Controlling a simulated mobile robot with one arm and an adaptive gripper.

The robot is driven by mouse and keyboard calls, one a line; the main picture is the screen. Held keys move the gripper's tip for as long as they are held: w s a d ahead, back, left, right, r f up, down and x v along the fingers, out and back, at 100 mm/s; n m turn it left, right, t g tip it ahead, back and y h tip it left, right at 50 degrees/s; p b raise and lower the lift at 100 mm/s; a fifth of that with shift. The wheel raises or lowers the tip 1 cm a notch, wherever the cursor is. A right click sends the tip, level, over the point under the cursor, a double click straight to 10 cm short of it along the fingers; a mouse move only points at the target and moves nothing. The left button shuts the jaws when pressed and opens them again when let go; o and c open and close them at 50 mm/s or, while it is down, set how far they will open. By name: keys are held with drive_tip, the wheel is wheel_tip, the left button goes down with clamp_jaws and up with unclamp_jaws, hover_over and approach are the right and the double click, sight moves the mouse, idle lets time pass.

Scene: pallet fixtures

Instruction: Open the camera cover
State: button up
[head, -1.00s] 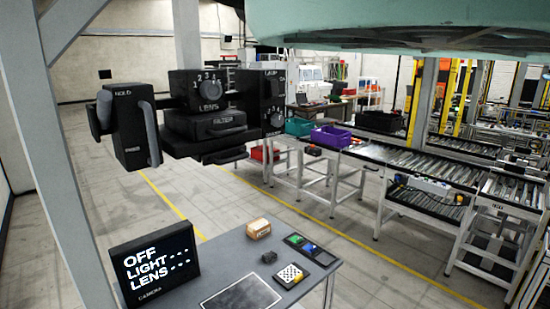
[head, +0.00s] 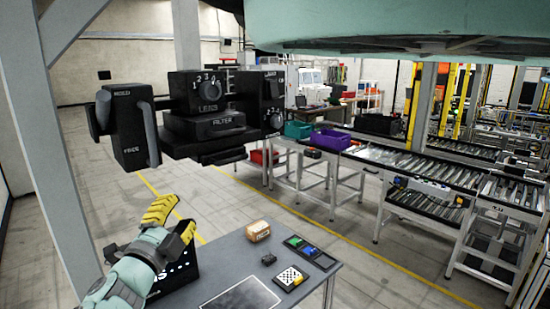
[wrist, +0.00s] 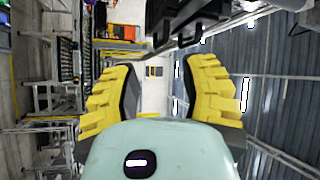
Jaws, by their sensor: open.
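A black camera unit (head: 210,112) is fixed at the grey post in the head view. It has a numbered lens dial (head: 197,88), a filter drawer (head: 214,125) and a dark side block (head: 126,125) with a lever, lettered FREE near its bottom. I cannot tell which part is the cover. My gripper (head: 176,218), with yellow fingers, is below the side block, apart from it. In the wrist view my gripper (wrist: 162,90) is open and empty, and dark parts (wrist: 182,20), probably of the camera unit, show at the top.
A grey table (head: 215,262) stands below with a cardboard box (head: 258,231), a checkered pad (head: 291,278) and a dark tray (head: 311,251). Roller conveyors (head: 420,170) and a purple bin (head: 331,139) stand farther right.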

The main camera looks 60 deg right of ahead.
drive_tip(key=s+d+m+y, duration=0.1)
drive_tip(key=s+d+m, duration=0.1)
drive_tip(key=d, duration=0.3)
drive_tip(key=m+t+y+p, duration=0.1)
drive_tip(key=m+t+p, duration=0.1)
drive_tip(key=p, duration=0.1)
approach(231, 159)
drive_tip(key=shift+x, duration=3.45)
drive_tip(key=shift+f+x, duration=0.2)
drive_tip(key=shift+x, duration=0.7)
drive_tip(key=shift+w+d+f+b, duration=0.1)
drive_tip(key=shift+w+d+b, duration=0.2)
drive_tip(key=shift+d, duration=0.25)
drive_tip(key=shift+w+d, duration=0.15)
drive_tip(key=shift+w, duration=0.05)
drive_tip(key=shift+b+x, duration=0.5)
drive_tip(key=shift+x, duration=0.45)
clamp_jaws()
